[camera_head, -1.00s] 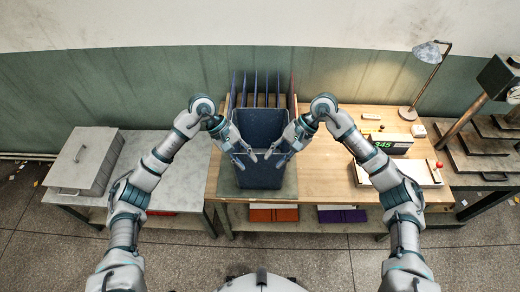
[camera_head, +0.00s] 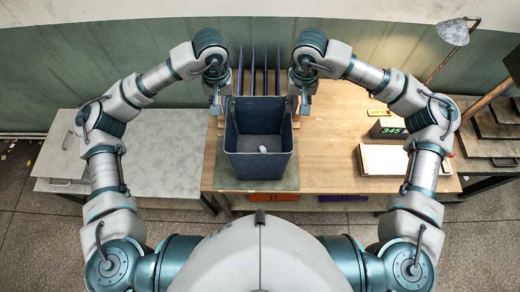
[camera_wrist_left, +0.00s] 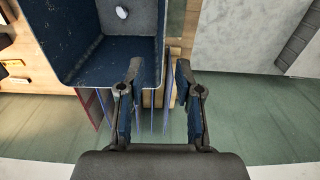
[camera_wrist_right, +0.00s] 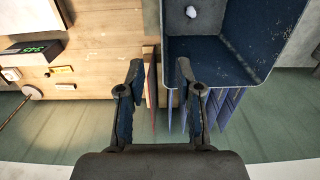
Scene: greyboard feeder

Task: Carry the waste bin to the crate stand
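The waste bin, a dark blue open-topped tub (camera_head: 258,168), stands upright on a mat on the wooden table. A small white object (camera_head: 263,149) lies inside it. My left gripper (camera_head: 217,106) is open and points down beside the bin's left rim, near its back corner. My right gripper (camera_head: 304,106) is open in the same way at the right rim. In the left wrist view the bin's side wall (camera_wrist_left: 110,65) lines up with the gap between the fingers. In the right wrist view the bin (camera_wrist_right: 225,50) sits beyond the fingers. Contact cannot be told.
A low grey table (camera_head: 165,155) with a grey lidded box (camera_head: 62,145) stands at the left; I cannot tell whether it is the crate stand. Upright blue dividers (camera_head: 266,70) stand behind the bin. A display box (camera_head: 390,128), white tray (camera_head: 384,160) and lamp (camera_head: 452,33) are at the right.

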